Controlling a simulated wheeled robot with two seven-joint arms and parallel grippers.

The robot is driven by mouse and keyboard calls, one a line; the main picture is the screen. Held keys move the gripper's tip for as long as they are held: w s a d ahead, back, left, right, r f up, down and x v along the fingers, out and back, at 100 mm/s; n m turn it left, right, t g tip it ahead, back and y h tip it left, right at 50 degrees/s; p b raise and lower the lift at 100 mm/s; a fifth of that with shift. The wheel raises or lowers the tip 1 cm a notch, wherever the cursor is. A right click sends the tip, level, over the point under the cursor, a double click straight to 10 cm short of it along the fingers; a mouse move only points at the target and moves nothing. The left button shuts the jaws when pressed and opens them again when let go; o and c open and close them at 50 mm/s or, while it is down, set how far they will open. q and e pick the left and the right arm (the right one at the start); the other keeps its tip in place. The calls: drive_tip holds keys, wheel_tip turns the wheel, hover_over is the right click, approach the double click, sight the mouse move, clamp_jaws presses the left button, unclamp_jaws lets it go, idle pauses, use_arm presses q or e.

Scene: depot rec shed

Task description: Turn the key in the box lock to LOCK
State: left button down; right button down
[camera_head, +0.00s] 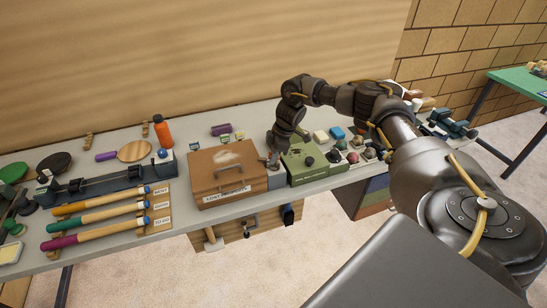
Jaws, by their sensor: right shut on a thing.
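The brown box (226,180) stands on the bench with its lid closed and a handle and white label on its front. A grey block (276,180) sits against its right side; I take it to be the lock part. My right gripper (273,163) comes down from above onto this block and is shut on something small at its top. That is likely the key, but the fingers hide it. The lock markings are too small to read, so I cannot tell the key's angle. My left gripper is not in view.
An orange bottle (162,131) stands behind on the left. Handled rods (98,217) lie on a wooden board at the front left.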

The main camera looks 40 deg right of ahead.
drive_tip(key=shift+f+n+g+b, duration=0.15)
drive_tip(key=shift+n+g+b, duration=0.15)
drive_tip(key=shift+n+b, duration=0.45)
drive_tip(key=n+b, duration=0.1)
drive_tip(key=n, duration=0.1)
drive_tip(key=shift+n+g+y, duration=0.3)
drive_tip(key=shift+n, duration=0.45)
drive_tip(key=shift+s, duration=0.1)
drive_tip(key=c, duration=1.3)
unclamp_jaws()
drive_tip(key=shift+r, duration=0.3)
